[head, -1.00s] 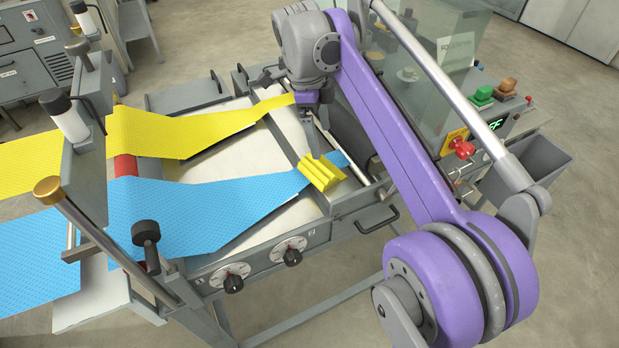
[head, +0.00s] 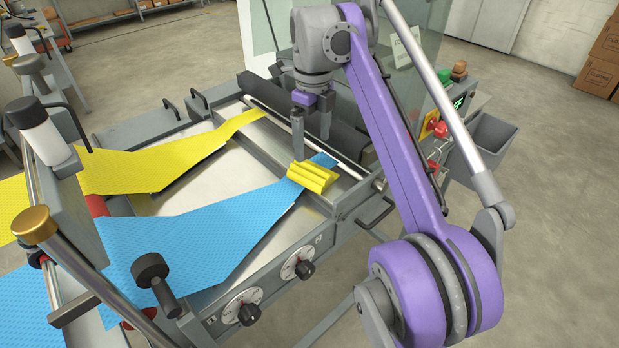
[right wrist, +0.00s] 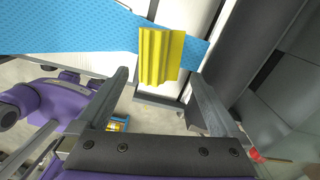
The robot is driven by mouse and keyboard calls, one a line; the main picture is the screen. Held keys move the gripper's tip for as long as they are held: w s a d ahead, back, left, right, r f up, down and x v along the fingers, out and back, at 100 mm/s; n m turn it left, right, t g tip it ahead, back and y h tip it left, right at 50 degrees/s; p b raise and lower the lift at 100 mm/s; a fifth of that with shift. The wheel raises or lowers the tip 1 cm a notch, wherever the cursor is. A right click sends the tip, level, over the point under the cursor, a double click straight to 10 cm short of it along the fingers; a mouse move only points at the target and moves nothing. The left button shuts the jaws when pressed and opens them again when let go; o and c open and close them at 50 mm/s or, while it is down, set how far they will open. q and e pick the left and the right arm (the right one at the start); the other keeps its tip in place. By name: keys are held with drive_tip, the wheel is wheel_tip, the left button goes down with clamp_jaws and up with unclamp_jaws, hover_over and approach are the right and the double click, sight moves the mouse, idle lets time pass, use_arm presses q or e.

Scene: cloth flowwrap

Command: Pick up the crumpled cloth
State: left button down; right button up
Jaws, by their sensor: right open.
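The crumpled cloth (head: 313,178) is a small yellow ridged bundle. It lies on the narrow end of the blue web (head: 215,222), near the right side of the machine bed. My right gripper (head: 312,150) is open and empty, pointing down just above and behind the cloth in the head view. In the right wrist view the cloth (right wrist: 158,56) lies ahead of the spread fingers (right wrist: 160,77), roughly centred between them, with its ridges running along the finger direction. I see no contact between fingers and cloth. My left gripper is not in view.
A yellow web (head: 150,165) runs beside the blue one. A dark roller (head: 285,108) lies behind the cloth, and a raised grey frame edge (head: 345,205) borders the bed. A clear guard panel (head: 405,65) and a control box with a red knob (head: 440,129) stand at right.

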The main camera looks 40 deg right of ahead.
sight(312, 166)
drive_tip(key=f, duration=0.4)
drive_tip(key=f+b, duration=0.1)
drive_tip(key=f, duration=0.2)
drive_tip(key=shift+s+a+f, duration=0.2)
drive_tip(key=shift+f, duration=0.2)
drive_tip(key=shift+c, duration=0.2)
drive_tip(key=shift+r, duration=0.1)
drive_tip(key=c, duration=1.1)
